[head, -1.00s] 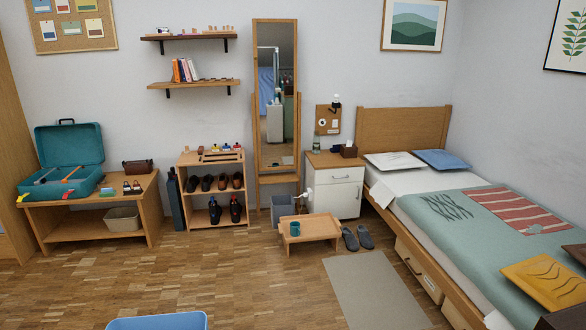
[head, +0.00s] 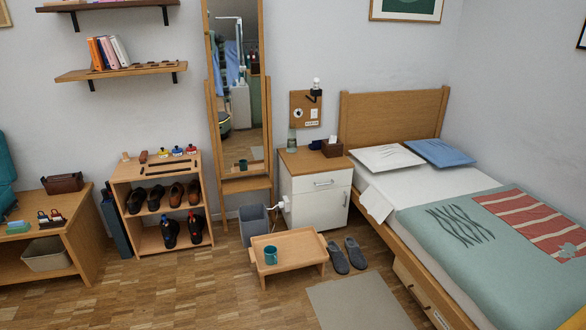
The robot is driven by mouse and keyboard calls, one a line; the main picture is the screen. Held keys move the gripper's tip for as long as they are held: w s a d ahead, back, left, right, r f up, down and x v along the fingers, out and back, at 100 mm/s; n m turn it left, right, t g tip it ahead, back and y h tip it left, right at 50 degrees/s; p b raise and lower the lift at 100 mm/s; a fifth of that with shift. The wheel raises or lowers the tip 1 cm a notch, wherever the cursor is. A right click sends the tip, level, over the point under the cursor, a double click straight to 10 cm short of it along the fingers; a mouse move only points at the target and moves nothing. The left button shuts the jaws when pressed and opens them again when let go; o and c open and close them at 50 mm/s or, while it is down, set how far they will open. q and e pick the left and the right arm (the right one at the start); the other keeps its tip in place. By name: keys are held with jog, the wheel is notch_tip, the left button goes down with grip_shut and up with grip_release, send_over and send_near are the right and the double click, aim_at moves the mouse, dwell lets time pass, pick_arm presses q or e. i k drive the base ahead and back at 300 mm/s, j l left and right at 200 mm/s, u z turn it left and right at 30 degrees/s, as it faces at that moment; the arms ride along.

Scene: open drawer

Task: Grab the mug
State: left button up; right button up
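A teal mug (head: 271,255) stands upright on a low wooden bed tray (head: 302,257) on the floor, near the tray's left front side. The tray stands in front of the white bedside cabinet (head: 322,205). A small dark blue object (head: 316,145) lies on the cabinet top; it is too small to tell what it is. Neither of my grippers shows in the head view.
A grey bin (head: 254,224) stands behind the tray's left end. Grey slippers (head: 347,255) lie right of the tray, with a rug (head: 360,304) in front. The bed (head: 480,225) blocks the right side. Parquet floor (head: 200,295) is clear at front left.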

aim_at(270, 251)
jog(key=i+z, duration=0.25)
jog(key=i, duration=0.3)
jog(key=i+z, duration=0.3)
jog(key=i, duration=0.25)
jog(key=i+l+u, duration=0.15)
jog(key=i+u, duration=0.2)
jog(key=i+l+u, duration=0.35)
jog(key=i, duration=0.2)
jog(key=j, duration=0.1)
